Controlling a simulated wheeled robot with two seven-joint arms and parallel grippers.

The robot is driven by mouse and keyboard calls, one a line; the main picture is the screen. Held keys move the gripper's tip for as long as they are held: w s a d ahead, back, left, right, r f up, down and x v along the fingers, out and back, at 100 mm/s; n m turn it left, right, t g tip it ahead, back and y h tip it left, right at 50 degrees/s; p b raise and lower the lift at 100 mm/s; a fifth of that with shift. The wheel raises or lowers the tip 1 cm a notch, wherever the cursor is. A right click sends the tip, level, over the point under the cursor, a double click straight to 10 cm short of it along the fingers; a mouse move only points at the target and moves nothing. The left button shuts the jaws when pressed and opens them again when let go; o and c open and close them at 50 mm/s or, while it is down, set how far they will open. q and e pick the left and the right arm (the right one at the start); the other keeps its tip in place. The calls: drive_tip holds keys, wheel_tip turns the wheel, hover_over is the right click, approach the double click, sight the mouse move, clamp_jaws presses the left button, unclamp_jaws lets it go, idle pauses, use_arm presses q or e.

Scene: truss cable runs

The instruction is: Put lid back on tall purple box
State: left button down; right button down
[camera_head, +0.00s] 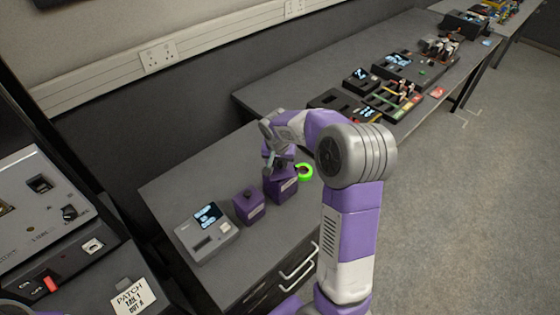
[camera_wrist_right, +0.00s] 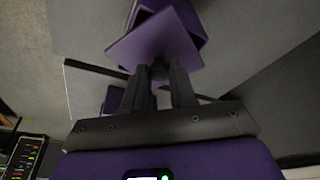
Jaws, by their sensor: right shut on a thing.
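The tall purple box (camera_head: 281,188) stands on the dark worktop, its top partly hidden by my right gripper (camera_head: 274,162). In the wrist view, my right gripper (camera_wrist_right: 160,78) is shut on the purple lid (camera_wrist_right: 150,42), a flat square plate. Part of the tall box (camera_wrist_right: 188,12) shows behind the lid, whose edges look turned relative to the box. I cannot tell whether lid and box touch. My left gripper is not in view.
A grey device with a screen (camera_head: 208,232) is further left. Another bench (camera_head: 300,88) with electronics stands behind.

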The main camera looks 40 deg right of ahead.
idle(0.3)
drive_tip(key=shift+c, duration=1.8)
unclamp_jaws()
drive_tip(key=shift+r, duration=0.1)
drive_tip(key=shift+r+p, duration=2.45)
drive_tip(key=shift+r, duration=0.95)
clamp_jaws()
